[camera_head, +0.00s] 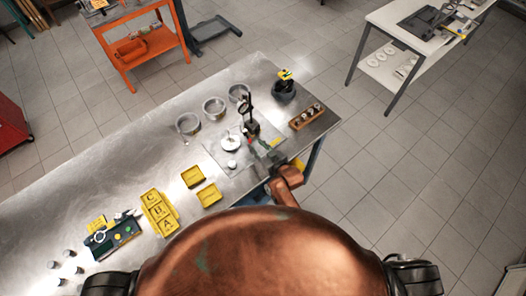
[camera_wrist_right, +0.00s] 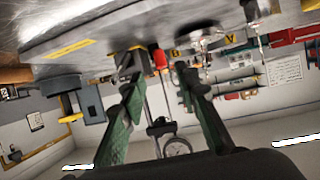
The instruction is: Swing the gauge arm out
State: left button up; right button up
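The gauge stand (camera_head: 250,129) is a dark post on a black base, standing on a grey plate on the steel bench. Its arm (camera_head: 243,103) with a round dial is at the top of the post. A pale round part (camera_head: 231,143) sits just left of the stand. My right gripper (camera_head: 266,154) is low over the plate, close on the near side of the stand. In the right wrist view, its green fingers (camera_wrist_right: 160,88) are wide apart. The dial (camera_wrist_right: 177,147) and post show between and beyond them; I see no clear contact. My left gripper is out of view.
A dark pot (camera_head: 284,91) and a wooden block with small parts (camera_head: 307,117) are to the right. The bench's right edge is near my arm.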

jog(key=v, duration=0.5)
jog(key=shift+s+d+r, duration=0.2)
jog(key=shift+s, duration=0.1)
jog(key=shift+c, duration=0.6)
